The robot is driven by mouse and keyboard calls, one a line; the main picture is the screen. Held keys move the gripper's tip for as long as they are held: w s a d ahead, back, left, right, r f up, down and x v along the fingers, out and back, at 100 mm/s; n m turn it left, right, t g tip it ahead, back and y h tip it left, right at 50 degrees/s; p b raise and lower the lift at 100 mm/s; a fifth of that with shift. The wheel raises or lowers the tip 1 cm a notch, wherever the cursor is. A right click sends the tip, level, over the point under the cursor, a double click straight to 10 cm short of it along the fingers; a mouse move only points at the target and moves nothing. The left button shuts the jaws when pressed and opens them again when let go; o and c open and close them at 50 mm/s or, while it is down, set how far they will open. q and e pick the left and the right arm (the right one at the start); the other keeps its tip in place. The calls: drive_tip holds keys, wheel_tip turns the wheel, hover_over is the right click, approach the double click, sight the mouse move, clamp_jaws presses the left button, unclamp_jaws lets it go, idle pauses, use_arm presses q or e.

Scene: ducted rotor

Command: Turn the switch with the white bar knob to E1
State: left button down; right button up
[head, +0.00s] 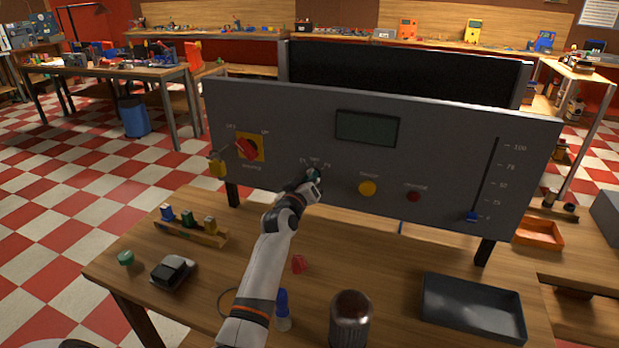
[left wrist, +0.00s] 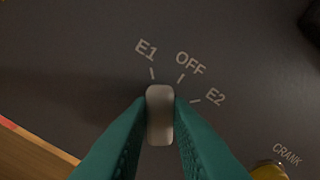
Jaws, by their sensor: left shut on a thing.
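The white bar knob (left wrist: 160,114) stands upright in the left wrist view. Its upper end points close to the E1 tick (left wrist: 152,73), slightly to the OFF side. The OFF (left wrist: 190,64) and E2 (left wrist: 215,97) labels lie to its right. The teal fingers of my left gripper (left wrist: 160,125) are shut on the knob, one on each side. In the head view my left gripper (head: 314,177) is at the grey panel (head: 290,125), just under the E1, OFF and E2 labels, and hides most of the knob. My right gripper is not in view.
The panel also bears a red rotary switch (head: 248,148) with a padlock (head: 217,165), a display (head: 367,128), a yellow button (head: 367,188), a red button (head: 413,196) and a blue slider (head: 472,216). A black tray (head: 470,312) and a dark cylinder (head: 350,318) are on the wooden table.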

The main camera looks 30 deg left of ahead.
use_arm(q)
drive_tip(key=shift+n, duration=1.1)
drive_tip(key=shift+f, duration=0.1)
drive_tip(key=c, duration=1.3)
unclamp_jaws()
drive_tip(key=v, duration=1.2)
drive_tip(key=shift+b, duration=0.4)
